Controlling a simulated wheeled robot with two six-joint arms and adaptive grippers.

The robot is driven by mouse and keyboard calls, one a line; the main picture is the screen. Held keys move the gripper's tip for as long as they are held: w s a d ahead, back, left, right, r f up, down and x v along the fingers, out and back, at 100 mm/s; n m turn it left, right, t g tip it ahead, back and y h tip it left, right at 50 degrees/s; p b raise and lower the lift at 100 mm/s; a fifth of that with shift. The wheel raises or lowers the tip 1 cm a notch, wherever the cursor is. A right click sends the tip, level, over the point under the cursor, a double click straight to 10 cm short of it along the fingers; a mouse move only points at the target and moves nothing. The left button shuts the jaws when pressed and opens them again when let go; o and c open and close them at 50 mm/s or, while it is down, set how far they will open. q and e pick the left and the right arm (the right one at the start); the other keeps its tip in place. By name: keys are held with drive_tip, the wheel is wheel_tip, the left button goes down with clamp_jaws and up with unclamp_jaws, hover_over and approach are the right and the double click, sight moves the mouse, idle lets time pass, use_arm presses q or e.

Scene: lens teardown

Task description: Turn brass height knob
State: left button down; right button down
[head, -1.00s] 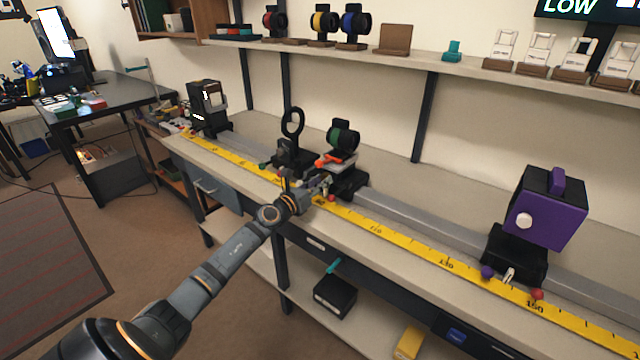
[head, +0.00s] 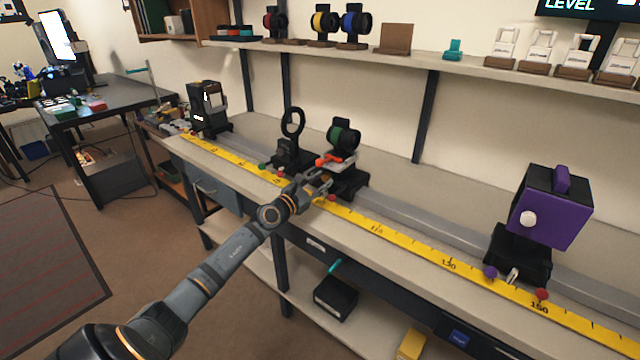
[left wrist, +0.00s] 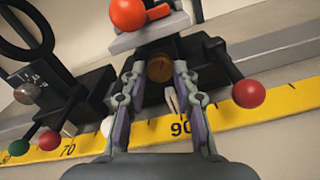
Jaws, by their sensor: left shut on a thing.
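The brass height knob (left wrist: 160,68) is a round brass disc on the front of a black carriage (head: 348,185) on the bench rail. The carriage bears a green-ringed lens (head: 343,138) in a black holder. My left gripper (head: 322,183) reaches the carriage's front. In the left wrist view, the fingers of my left gripper (left wrist: 157,68) stand on both sides of the knob and are shut on it. In the head view the knob is hidden by the gripper. My right gripper is not in view.
An orange-red knob (left wrist: 127,13) is above the fingers and a red ball knob (left wrist: 249,93) to their right. A black ring holder (head: 293,122) stands close on the left. A yellow scale (head: 400,238) runs along the bench front. A purple box (head: 549,212) stands right.

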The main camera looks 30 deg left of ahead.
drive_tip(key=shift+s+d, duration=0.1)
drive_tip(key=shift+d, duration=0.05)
use_arm(q)
drive_tip(key=c, duration=1.3)
unclamp_jaws()
drive_tip(key=shift+o, duration=1.3)
wheel_tip(320, 180, up, 10)
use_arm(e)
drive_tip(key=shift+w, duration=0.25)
